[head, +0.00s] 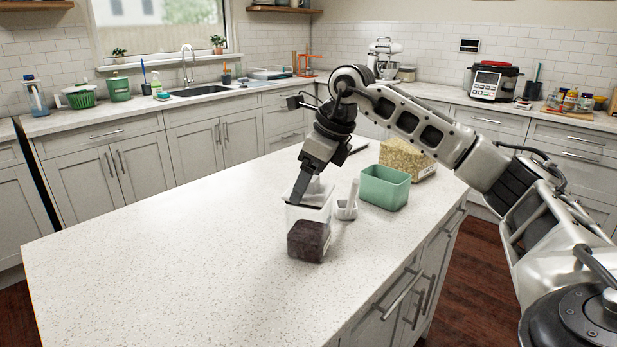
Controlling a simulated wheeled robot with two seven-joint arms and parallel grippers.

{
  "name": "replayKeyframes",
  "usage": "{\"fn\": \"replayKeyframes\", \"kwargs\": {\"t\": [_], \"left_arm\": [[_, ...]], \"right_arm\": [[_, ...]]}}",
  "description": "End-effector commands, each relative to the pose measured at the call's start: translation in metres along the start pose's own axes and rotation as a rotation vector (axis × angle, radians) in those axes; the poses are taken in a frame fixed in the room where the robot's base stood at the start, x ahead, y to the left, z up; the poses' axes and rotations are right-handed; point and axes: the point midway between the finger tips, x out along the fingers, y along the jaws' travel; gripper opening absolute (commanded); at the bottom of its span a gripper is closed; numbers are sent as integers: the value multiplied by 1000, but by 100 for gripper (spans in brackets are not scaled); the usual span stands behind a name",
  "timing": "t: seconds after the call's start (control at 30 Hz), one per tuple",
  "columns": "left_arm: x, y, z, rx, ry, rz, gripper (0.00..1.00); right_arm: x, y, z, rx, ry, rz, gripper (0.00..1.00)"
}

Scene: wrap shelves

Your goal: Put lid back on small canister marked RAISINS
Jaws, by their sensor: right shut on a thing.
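The small clear canister (307,240) stands upright on the island counter, with dark raisins in its lower part. Its RAISINS marking is not readable here. My right gripper (297,198) points down at the canister's top and is shut on a pale, translucent piece (319,194), which looks like the lid. The fingers partly hide this piece. I cannot tell whether it is seated on the rim or just above it. My left gripper is not in view.
Just right of the canister is a small white dish (346,211) with an upright handle. Behind it stand an open green bin (384,188) and a clear container of pale yellow food (407,158). The counter's left (150,240) is clear.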

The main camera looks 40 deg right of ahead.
Motion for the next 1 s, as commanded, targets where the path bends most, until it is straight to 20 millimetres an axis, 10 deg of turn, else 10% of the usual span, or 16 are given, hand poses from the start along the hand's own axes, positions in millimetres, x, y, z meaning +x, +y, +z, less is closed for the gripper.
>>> {"fn": "replayKeyframes", "kwargs": {"t": [1.0], "left_arm": [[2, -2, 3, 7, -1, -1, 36]], "right_arm": [[7, 0, -3, 0, -1, -1, 51]]}}
